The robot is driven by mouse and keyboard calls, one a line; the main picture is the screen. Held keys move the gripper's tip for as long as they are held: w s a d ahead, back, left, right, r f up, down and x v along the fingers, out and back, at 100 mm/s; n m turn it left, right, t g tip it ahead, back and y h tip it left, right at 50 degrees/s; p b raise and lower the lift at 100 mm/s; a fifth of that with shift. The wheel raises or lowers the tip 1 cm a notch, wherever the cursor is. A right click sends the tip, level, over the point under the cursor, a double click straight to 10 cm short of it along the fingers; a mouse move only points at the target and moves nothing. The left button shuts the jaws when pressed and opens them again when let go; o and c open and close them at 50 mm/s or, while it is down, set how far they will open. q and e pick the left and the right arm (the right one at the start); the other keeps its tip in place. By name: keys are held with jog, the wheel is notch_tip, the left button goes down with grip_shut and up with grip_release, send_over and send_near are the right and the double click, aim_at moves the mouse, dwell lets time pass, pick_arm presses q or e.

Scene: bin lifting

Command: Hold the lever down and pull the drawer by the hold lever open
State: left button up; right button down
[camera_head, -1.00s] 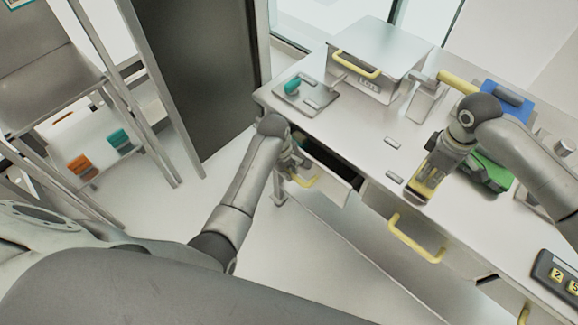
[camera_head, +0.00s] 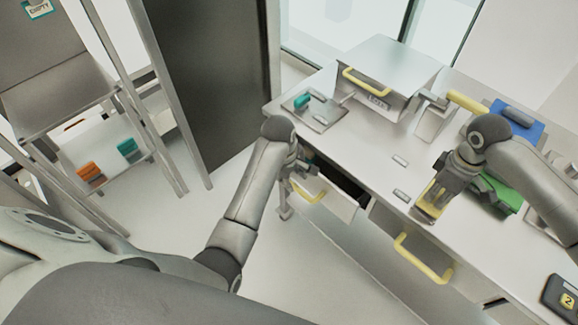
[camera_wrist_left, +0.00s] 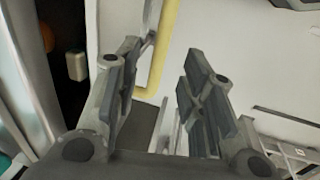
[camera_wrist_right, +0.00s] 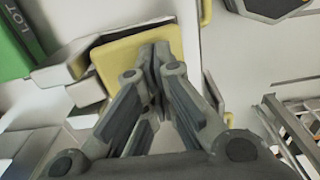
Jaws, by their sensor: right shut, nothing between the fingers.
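The yellow lever pad (camera_head: 431,203) is at the desk's front edge; it also shows in the right wrist view (camera_wrist_right: 120,62). My right gripper (camera_head: 437,195) is shut with nothing in it, its tips (camera_wrist_right: 158,55) over the pad; whether they press on it is unclear. The drawer (camera_head: 338,198) to the left of the lever stands partly open, with a dark inside and a yellow handle (camera_head: 307,192). My left gripper (camera_head: 300,172) is open just above this handle. In the left wrist view the handle (camera_wrist_left: 163,48) shows beyond the spread fingers (camera_wrist_left: 165,85).
Another drawer with a yellow handle (camera_head: 422,260) is to the right. On the desk are a white box (camera_head: 385,65), a small plate with a teal knob (camera_head: 315,112), a blue bin (camera_head: 517,122) and a green bin (camera_head: 500,192). A shelf rack (camera_head: 75,100) stands left. The floor before the desk is clear.

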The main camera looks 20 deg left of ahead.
jog(key=shift+f, duration=0.1)
pick_arm(q)
notch_tip(320, 180, up, 7)
jog(key=s, duration=0.1)
jog(key=shift+s+a+f, duration=0.15)
jog(key=shift+a+f, duration=0.05)
jog(key=shift+a, duration=0.05)
